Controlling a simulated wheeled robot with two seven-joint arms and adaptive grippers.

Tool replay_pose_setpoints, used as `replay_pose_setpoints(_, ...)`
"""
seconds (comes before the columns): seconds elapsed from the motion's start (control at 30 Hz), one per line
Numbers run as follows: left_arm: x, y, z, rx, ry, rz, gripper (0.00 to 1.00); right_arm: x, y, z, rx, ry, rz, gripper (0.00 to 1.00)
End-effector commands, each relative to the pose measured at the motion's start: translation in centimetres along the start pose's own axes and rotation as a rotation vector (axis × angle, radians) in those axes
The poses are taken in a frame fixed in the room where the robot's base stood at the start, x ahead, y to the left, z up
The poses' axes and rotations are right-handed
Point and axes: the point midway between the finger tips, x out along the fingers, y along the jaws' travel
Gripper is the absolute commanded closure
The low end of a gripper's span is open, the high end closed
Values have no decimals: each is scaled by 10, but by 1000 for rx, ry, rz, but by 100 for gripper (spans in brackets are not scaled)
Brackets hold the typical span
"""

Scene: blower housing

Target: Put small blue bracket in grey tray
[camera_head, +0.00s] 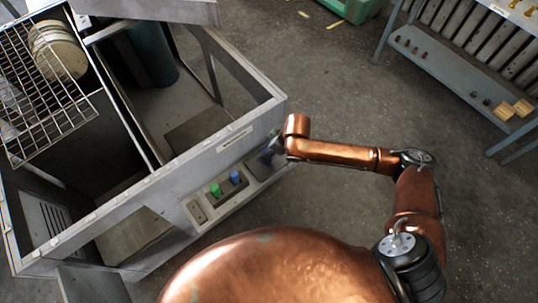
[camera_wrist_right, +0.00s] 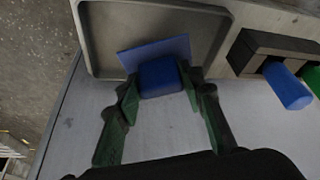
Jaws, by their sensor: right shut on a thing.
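The small blue bracket (camera_wrist_right: 160,76), a flat plate with a block on it, is between the fingertips of my right gripper (camera_wrist_right: 159,92) in the right wrist view. The gripper is shut on the block. The plate overlaps the inside of the grey tray (camera_wrist_right: 91,42), near its closest rim; I cannot tell whether it touches the tray. In the head view, my right gripper (camera_head: 268,157) is small and dark at the housing's front ledge, and the bracket cannot be made out there. My left gripper is not in view.
A blue knob (camera_head: 235,177) and a green knob (camera_head: 215,189) sit on the ledge beside the tray. The large grey housing (camera_head: 190,172) has open bays and a wire rack (camera_head: 45,95). A shelf unit (camera_head: 450,70) stands at upper right. Floor between is mostly clear.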

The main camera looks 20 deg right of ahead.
Motion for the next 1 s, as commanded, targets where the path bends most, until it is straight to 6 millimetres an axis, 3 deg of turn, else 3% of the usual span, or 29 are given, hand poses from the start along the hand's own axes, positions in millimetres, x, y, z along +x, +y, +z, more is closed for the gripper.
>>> replay_pose_setpoints(0.1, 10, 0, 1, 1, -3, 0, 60, 24, -2, 11, 1, -4, -4, 91)
replay_pose_setpoints(0.2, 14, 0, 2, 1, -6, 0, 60, 34, -1, 15, 1, -2, -3, 91)
replay_pose_setpoints(0.57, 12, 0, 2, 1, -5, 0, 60, 35, -1, 15, 1, -1, -2, 91)
replay_pose_setpoints(0.6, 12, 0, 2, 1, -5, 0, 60, 36, -1, 16, 0, -2, -2, 64)
replay_pose_setpoints(0.83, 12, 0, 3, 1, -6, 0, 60, 36, -1, 16, 0, -2, -2, 48)
replay_pose_setpoints(1.0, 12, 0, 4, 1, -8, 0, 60, 36, -1, 16, 0, -2, -2, 47)
